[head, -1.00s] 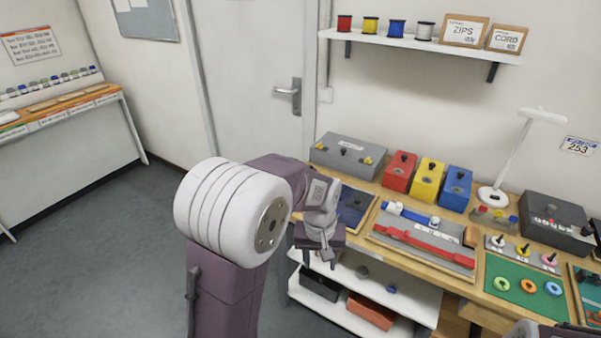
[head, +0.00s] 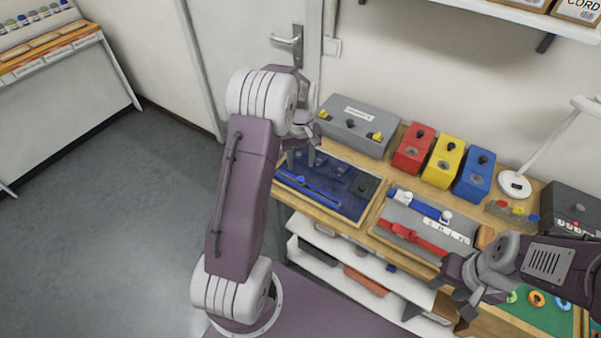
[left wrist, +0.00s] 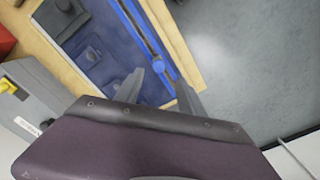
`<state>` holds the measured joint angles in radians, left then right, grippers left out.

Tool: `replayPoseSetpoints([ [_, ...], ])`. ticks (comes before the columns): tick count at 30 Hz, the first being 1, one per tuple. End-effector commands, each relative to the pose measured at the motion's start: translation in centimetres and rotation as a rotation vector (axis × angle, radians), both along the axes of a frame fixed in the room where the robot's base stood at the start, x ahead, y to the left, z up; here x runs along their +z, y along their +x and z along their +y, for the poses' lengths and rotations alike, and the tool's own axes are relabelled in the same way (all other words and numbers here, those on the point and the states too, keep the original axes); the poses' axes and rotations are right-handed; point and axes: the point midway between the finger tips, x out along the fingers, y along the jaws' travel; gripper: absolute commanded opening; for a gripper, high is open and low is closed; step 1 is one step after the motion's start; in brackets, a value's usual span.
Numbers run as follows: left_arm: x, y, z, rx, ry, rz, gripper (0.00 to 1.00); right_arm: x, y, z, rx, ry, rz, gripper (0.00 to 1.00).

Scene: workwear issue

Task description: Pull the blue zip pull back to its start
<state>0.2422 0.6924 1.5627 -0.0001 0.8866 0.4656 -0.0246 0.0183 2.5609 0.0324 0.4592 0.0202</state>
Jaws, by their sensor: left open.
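The blue zip pull (left wrist: 158,66) is a round blue knob on a long blue strip (left wrist: 140,30) along one side of a dark blue panel (head: 340,172). In the head view the pull (head: 300,179) shows just below my left gripper's fingers. My left gripper (head: 299,163) is open and empty, pointing down over the panel's left part. In the left wrist view its fingertips (left wrist: 158,87) lie on either side of the strip, near the pull. I cannot tell whether they touch it. My right gripper (head: 455,292) is at the bench front on the right; its jaw opening is unclear.
A grey board (head: 385,230) with blue and red strips lies right of the panel. A grey box (head: 350,135) and red, yellow and blue blocks (head: 441,162) stand behind. A lamp (head: 515,184) stands further right. Open floor lies left.

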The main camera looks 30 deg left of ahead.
Motion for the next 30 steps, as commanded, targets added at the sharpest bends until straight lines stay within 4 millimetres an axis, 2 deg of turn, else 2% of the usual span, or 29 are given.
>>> replayPoseSetpoints([
  [3, -2.6, -0.1, 0.0, 0.000, -0.001, 0.006, 0.46, 0.4, 0.0, 0.0, 0.000, 0.000, 0.000, 0.36],
  [9, -6.2, -0.1, 0.0, -0.001, 0.000, 0.004, 0.46, 0.9, 0.0, 0.0, 0.000, 0.000, -0.001, 0.36],
  [14, -7.4, 0.0, 0.0, -0.001, 0.000, 0.001, 0.46, 1.0, 0.0, 0.0, 0.000, 0.000, -0.001, 0.36],
  [20, -7.6, 0.0, 0.0, -0.001, 0.000, 0.000, 0.46, 1.0, 0.0, 0.0, 0.000, 0.000, -0.001, 0.36],
  [21, -7.6, 0.0, 0.0, -0.001, 0.000, 0.000, 0.44, 1.0, 0.0, 0.0, 0.000, 0.000, -0.001, 0.36],
  [26, -7.5, 0.0, 0.0, -0.001, 0.000, 0.000, 0.00, 1.0, 0.0, 0.0, 0.000, 0.000, -0.001, 0.36],
  [30, -7.5, 0.0, 0.0, -0.001, 0.000, 0.000, 0.00, 1.0, 0.0, 0.0, 0.000, 0.000, -0.001, 0.36],
])
